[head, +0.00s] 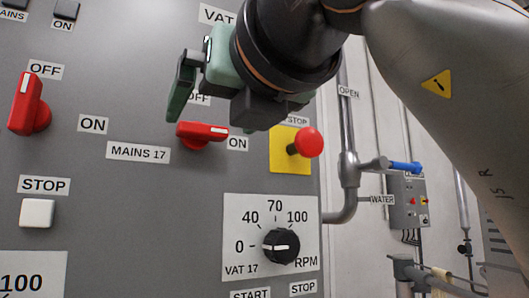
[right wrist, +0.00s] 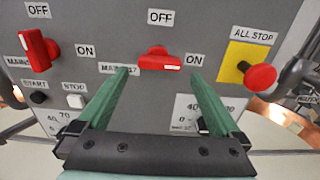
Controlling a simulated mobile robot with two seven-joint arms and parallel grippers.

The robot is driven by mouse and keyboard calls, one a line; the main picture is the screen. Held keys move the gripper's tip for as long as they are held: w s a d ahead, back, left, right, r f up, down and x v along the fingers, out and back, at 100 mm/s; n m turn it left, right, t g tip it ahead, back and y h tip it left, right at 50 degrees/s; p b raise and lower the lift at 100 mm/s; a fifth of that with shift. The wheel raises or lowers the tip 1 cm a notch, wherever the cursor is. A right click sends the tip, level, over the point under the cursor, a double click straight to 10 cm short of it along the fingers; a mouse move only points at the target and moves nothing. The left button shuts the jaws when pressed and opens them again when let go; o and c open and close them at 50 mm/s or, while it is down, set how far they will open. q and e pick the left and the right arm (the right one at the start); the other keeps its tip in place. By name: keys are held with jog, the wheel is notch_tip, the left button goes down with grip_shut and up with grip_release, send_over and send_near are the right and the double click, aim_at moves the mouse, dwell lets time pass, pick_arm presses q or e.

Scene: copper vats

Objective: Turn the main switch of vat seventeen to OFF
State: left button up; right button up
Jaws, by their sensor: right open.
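The MAINS 17 switch (head: 203,132) is a red rotary handle on the grey panel, lying level with its white mark at the right end, toward ON. In the right wrist view the same switch (right wrist: 160,61) shows beyond and between my fingertips, with the OFF label (right wrist: 160,17) above it and the ON label (right wrist: 194,60) to its right. My right gripper (right wrist: 160,75) is open and empty, its green fingers either side of the switch's line, apart from it. In the head view this gripper (head: 240,92) hangs above the switch and partly covers its OFF label.
Left of it, another red switch (head: 27,103) stands upright at OFF. Close on the right is a red ALL STOP button (right wrist: 260,77) on a yellow plate (right wrist: 240,57). Below is the VAT 17 RPM knob (head: 281,246). A pipe with a blue-handled valve (head: 404,167) stands beyond the panel edge.

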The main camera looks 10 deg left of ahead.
aim_at(206, 129)
jog(key=shift+p+x, duration=0.5)
jog(key=shift+x, duration=1.6)
jog(key=shift+c, duration=0.2)
jog(key=c, duration=1.1)
